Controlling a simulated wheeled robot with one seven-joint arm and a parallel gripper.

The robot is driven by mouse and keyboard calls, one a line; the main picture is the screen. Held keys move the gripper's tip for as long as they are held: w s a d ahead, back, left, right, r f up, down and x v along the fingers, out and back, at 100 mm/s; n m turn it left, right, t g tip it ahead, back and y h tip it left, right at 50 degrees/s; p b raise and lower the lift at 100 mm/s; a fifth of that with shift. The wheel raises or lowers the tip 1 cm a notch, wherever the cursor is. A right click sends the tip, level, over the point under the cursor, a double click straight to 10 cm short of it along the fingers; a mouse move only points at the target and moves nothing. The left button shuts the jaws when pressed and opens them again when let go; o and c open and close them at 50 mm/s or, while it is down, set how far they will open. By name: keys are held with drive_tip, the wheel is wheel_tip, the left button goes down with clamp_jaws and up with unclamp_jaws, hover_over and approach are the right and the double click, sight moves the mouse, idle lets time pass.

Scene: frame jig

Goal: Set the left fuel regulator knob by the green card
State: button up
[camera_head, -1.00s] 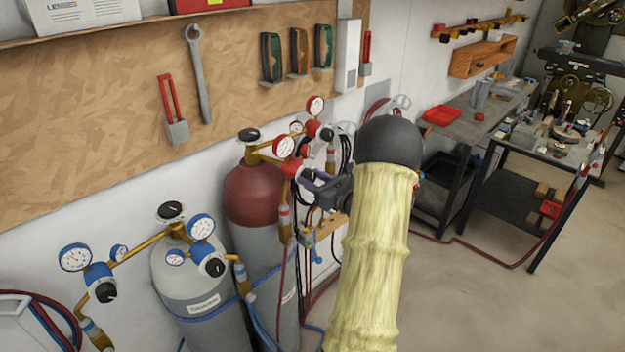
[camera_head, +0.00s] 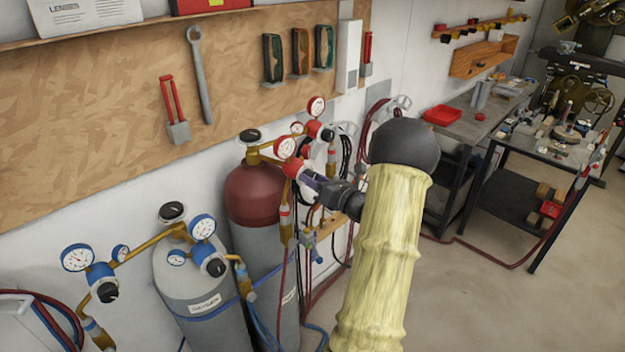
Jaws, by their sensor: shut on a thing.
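The left fuel regulator (camera_head: 292,168) is a red body with a white-faced gauge (camera_head: 285,147), beside the red-topped cylinder (camera_head: 250,192). My gripper (camera_head: 312,182) is at its right side, shut on the regulator's knob, which the jaws largely hide. The knob's pointer and setting cannot be read. A second red fuel regulator (camera_head: 318,130) with its own gauge (camera_head: 316,105) stands just behind, up and to the right. I cannot make out a green card in this view.
Blue-gauged regulators (camera_head: 100,274) and a grey cylinder (camera_head: 188,275) stand at the left. Hoses (camera_head: 283,265) hang below my gripper.

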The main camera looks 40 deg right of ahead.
drive_tip(key=shift+f+m+p, duration=0.1)
drive_tip(key=shift+m+p, duration=4.6)
drive_tip(key=shift+m, duration=1.7)
drive_tip(key=o, duration=1)
